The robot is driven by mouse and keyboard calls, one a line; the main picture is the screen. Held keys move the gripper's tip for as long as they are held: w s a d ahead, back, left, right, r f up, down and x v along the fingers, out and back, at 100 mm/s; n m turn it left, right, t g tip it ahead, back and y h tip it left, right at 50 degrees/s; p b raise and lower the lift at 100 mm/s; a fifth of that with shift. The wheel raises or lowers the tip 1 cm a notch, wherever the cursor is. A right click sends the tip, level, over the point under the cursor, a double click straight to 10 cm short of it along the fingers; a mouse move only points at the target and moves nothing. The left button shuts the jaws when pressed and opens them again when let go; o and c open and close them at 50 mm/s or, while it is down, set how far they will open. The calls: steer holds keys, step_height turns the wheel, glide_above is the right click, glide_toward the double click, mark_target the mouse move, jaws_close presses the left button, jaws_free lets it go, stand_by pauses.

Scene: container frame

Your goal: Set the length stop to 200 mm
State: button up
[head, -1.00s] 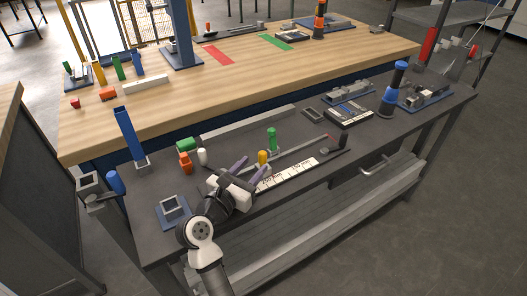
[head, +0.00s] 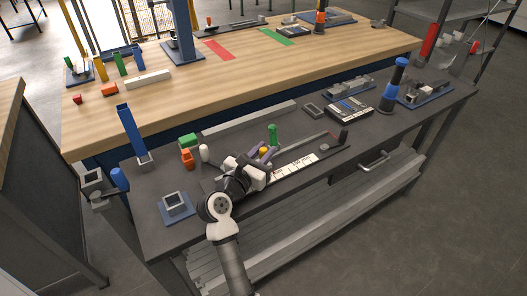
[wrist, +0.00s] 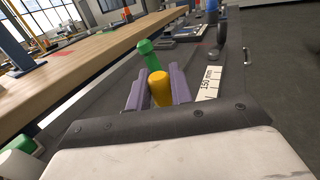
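The length stop is a long dark fixture on the grey bench with a white printed scale (head: 295,166) along its front side. In the wrist view the scale (wrist: 208,84) reads "150 mm" near my gripper. A yellow knob (wrist: 160,90) stands upright between the two purple fingers of my gripper (wrist: 157,88); it is partly hidden in the head view (head: 264,151). The fingers look open, one on each side of the knob; contact is not clear. A green knob (wrist: 147,52) stands just beyond. My gripper (head: 261,158) covers the scale's left end in the head view.
A green upright post (head: 272,135) stands close behind my gripper. Orange, green and white pieces (head: 187,157) stand to its left. A small dark block (head: 344,132) is at the fixture's right end. A blue-and-black tool (head: 393,87) stands farther right.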

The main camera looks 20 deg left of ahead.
jaws_close()
steer(key=w+d, duration=0.1)
steer(key=w+d+p, duration=0.1)
steer(key=w, duration=0.1)
steer(key=shift+d+r, duration=0.1)
steer(key=shift+d, duration=0.1)
steer(key=shift+w+d, duration=0.2)
steer(key=shift+w, duration=0.05)
steer(key=o, duration=0.8)
jaws_free()
